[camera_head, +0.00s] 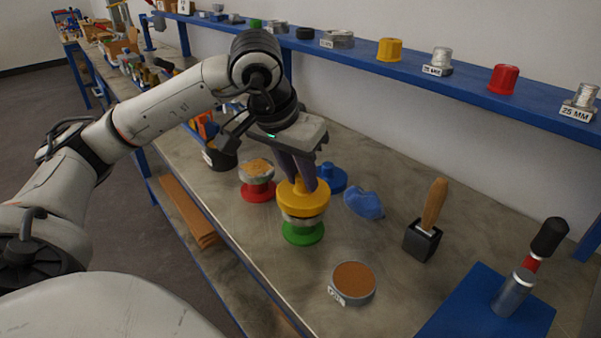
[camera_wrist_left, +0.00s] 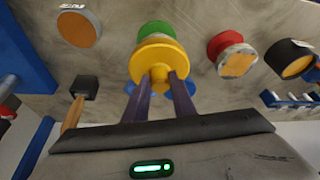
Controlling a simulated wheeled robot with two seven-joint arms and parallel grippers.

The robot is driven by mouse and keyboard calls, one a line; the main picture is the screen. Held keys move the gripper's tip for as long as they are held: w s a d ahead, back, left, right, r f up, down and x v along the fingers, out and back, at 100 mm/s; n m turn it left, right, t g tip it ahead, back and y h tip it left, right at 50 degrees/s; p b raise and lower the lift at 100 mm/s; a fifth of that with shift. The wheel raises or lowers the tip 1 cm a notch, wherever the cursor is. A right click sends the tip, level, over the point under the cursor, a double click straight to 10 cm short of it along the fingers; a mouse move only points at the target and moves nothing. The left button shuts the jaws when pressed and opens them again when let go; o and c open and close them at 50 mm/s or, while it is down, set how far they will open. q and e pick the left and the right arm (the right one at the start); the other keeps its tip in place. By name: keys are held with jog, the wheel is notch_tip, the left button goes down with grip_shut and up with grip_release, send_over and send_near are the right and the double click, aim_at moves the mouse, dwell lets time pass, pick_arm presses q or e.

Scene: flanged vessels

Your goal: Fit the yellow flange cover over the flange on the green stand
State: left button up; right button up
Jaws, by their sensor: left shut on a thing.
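The yellow flange cover (camera_head: 303,203) is a round disc with a knob on top. My left gripper (camera_head: 305,184) points down and is shut on this knob. The green stand (camera_head: 302,234) is on the bench directly below, with a silver flange (camera_head: 300,220) on top. The cover is over the flange, touching or very close; I cannot tell if it is fully seated. Some silver shows between cover and green base. In the left wrist view, the cover (camera_wrist_left: 152,62) is between the fingertips and largely hides the green stand (camera_wrist_left: 157,29). My right gripper is not in view.
A red stand (camera_head: 258,192) with a tan-topped flange is close left.

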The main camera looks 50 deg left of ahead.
aim_at(299, 184)
pick_arm(q)
jog(key=shift+f+b, duration=1.3)
jog(key=shift+f, duration=0.3)
jog(key=o, duration=1.1)
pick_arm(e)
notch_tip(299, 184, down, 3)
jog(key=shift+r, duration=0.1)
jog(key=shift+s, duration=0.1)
pick_arm(q)
jog(key=shift+v, duration=1)
jog(key=p+v, duration=0.1)
jog(key=v, duration=0.6)
jog(key=shift+r+p, duration=0.3)
jog(key=shift+p, duration=0.05)
jog(key=shift+s+r, duration=0.2)
jog(key=shift+r, duration=0.2)
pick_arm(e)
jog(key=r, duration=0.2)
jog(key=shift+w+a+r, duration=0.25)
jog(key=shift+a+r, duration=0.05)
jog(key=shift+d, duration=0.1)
